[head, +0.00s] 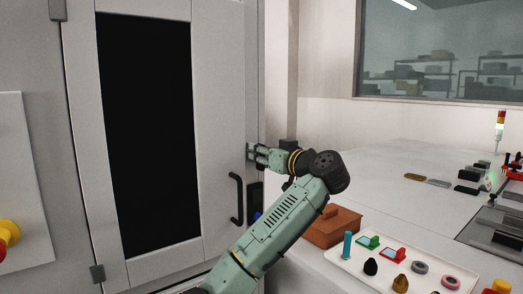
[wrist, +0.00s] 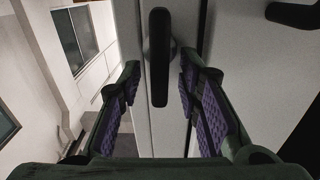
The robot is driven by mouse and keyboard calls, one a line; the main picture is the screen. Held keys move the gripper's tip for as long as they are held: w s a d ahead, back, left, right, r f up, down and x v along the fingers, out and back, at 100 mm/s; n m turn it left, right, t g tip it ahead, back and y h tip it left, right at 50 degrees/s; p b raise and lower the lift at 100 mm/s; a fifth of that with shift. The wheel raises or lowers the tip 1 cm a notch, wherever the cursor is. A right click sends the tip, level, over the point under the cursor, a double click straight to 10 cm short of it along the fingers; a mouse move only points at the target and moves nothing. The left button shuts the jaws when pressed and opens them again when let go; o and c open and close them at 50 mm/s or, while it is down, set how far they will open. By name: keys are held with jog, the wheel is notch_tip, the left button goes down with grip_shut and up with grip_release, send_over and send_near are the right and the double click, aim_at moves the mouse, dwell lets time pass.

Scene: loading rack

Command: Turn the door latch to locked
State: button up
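The grey cabinet door (head: 220,60) has a dark window and appears closed. In the wrist view the door latch (wrist: 158,30) is a long black rounded bar on a pale surface, pointing up and down in the picture. My gripper (head: 252,152) is at the door's right edge, above the black pull handle (head: 234,200). In the wrist view my gripper (wrist: 160,70) is open, with one purple-padded finger on each side of the latch. Gaps show between the latch and both fingers. The head view does not show the latch clearly; my gripper covers that area.
A dark panel with a blue part (head: 257,217) is right of the pull handle. A white worktop (head: 380,165) stands at the right, with a brown box (head: 331,228) and a white tray (head: 345,262) of small parts. A yellow knob (head: 8,234) is at far left.

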jog(key=shift+c, duration=0.2)
jog(key=shift+s+r, duration=0.1)
grip_shut()
jog(key=shift+d+b, duration=0.15)
jog(key=shift+b, duration=0.15)
jog(key=shift+d+f+m+b, duration=0.15)
jog(key=shift+f+m+b, duration=0.15)
jog(key=shift+m+b, duration=0.7)
jog(key=shift+w+d+f+m+p, duration=0.15)
jog(key=shift+w+f+m, duration=0.1)
jog(key=shift+m, duration=2.15)
jog(key=shift+w+d+f+m+p, duration=0.15)
jog(key=shift+f+m, duration=0.15)
jog(key=shift+m, duration=2.1)
jog(key=shift+w+d+f+m, duration=0.15)
jog(key=shift+w+f+m, duration=0.1)
jog(key=shift+m, duration=2.15)
jog(key=shift+a+f, duration=0.1)
